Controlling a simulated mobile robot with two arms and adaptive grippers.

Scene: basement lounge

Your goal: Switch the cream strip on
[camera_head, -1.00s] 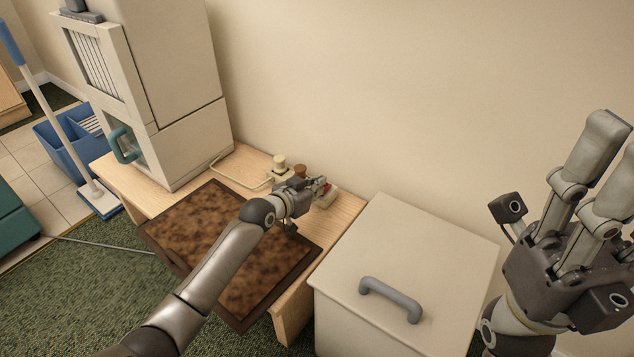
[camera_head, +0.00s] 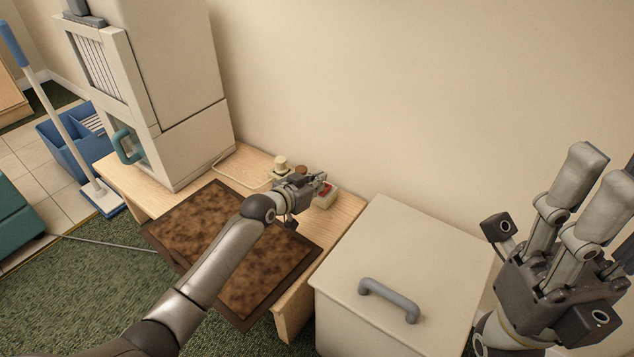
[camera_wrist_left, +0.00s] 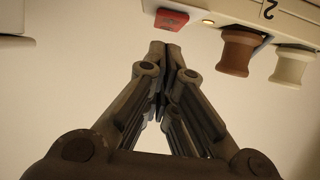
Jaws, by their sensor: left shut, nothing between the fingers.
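The cream strip (camera_head: 328,200) lies at the back right of the wooden table, by the wall. It carries a red switch at its right end. In the left wrist view the strip (camera_wrist_left: 248,12) runs across the top right, with the red switch (camera_wrist_left: 171,20), a brown plug (camera_wrist_left: 237,52), a cream plug (camera_wrist_left: 291,67) and a "2" mark. My left gripper (camera_head: 321,180) is shut and empty, its fingertips (camera_wrist_left: 166,50) close to the switch; contact is not clear. The middle of the strip is hidden behind it. My right gripper (camera_head: 560,255) is in the air, away from the strip.
A dark brown mottled board (camera_head: 220,240) lies on the table (camera_head: 345,208) below my left arm. A cream box with a grey handle (camera_head: 390,300) stands to the right. A tall cream cabinet (camera_head: 180,90) stands on the table's left. A mop and blue bucket stand beyond.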

